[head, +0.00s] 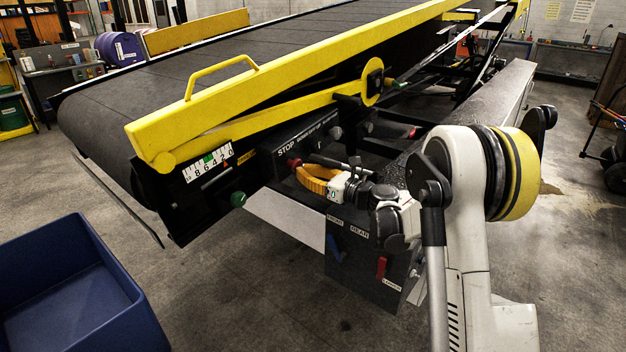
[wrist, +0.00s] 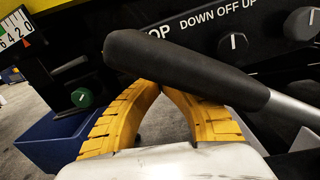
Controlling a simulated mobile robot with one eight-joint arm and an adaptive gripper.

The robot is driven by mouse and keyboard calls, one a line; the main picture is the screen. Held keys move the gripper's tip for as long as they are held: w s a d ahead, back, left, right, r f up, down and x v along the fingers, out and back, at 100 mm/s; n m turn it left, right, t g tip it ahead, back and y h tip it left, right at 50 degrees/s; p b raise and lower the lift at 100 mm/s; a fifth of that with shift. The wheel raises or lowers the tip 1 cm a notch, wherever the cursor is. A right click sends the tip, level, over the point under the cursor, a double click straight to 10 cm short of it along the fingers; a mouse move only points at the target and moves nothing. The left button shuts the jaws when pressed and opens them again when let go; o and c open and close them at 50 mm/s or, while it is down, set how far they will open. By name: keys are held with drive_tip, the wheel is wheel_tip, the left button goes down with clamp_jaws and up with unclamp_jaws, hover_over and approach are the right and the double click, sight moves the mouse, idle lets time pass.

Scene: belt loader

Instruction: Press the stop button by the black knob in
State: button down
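The red stop button (head: 292,162) sits under the STOP label on the belt loader's dark side panel in the head view. In the wrist view the black handle hides it. A black knob (head: 335,132) is on the same panel to its right; it also shows in the wrist view (wrist: 233,44) under DOWN OFF UP. My gripper (head: 302,174) has yellow-orange fingers that arch together, their tips close to the red button. Whether they touch it I cannot tell. In the wrist view the fingers (wrist: 163,88) converge behind the black handle, and nothing shows held between them.
A black-handled lever (wrist: 185,66) with a silver shaft crosses just in front of my fingers. A green knob (head: 238,199) is at lower left on the panel. A box with a red lever (head: 381,267) hangs below. A blue bin (head: 130,310) stands on the floor at left.

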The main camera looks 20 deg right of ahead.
idle(0.3)
drive_tip(key=shift+x, duration=1.05)
